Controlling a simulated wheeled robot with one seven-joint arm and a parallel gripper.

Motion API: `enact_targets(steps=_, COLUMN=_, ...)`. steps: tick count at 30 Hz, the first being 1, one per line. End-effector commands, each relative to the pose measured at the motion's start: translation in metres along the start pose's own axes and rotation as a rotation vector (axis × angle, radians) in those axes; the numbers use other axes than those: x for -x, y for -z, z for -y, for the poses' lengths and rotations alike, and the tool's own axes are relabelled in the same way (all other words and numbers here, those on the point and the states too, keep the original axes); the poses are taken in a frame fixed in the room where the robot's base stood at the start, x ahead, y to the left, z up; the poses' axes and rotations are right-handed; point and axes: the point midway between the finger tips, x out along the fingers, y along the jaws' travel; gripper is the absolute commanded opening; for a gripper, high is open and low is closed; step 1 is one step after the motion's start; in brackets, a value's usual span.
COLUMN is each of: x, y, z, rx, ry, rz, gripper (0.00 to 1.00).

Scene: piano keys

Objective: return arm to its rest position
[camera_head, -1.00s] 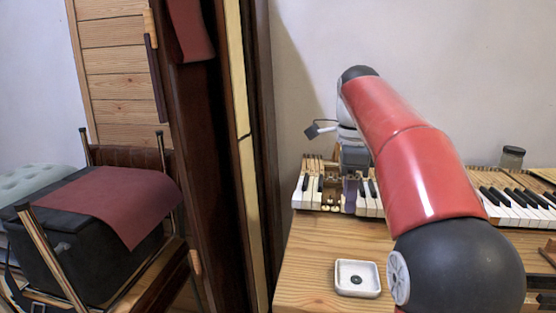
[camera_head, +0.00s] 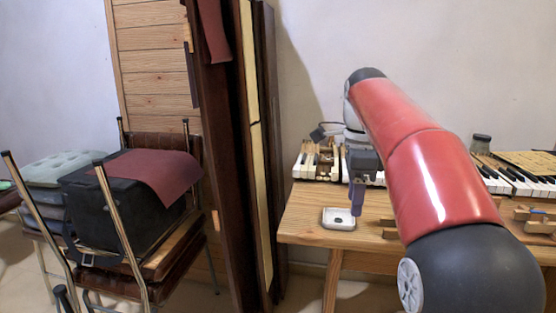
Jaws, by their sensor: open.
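My red and black arm reaches over the wooden table (camera_head: 300,226) from the right side of the view. My gripper (camera_head: 356,208) points down near the table's front part, just right of a small white square dish (camera_head: 338,224). Its purple fingers show edge-on, and I see nothing held between them. The piano keys (camera_head: 310,168) lie behind it along the back of the table. My arm hides the middle of the keyboard.
Wooden pieces (camera_head: 535,222) lie at the table's right. A dark tall wooden panel (camera_head: 225,150) stands left of the table. Chairs with a black case (camera_head: 105,210) and dark red cloth (camera_head: 160,172) are further left.

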Motion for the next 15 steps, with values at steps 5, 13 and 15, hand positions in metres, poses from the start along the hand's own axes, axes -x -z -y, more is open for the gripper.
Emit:
enact_targets(steps=5, x=-0.001, y=0.004, z=-0.013, rx=0.094, ry=0.026, rz=0.009, gripper=0.48)
enact_targets(steps=13, x=-0.007, y=0.012, z=-0.043, rx=0.322, ry=0.092, rz=0.016, gripper=0.48)
enact_targets(steps=15, x=-0.01, y=0.014, z=-0.055, rx=0.404, ry=0.117, rz=0.014, gripper=0.48)
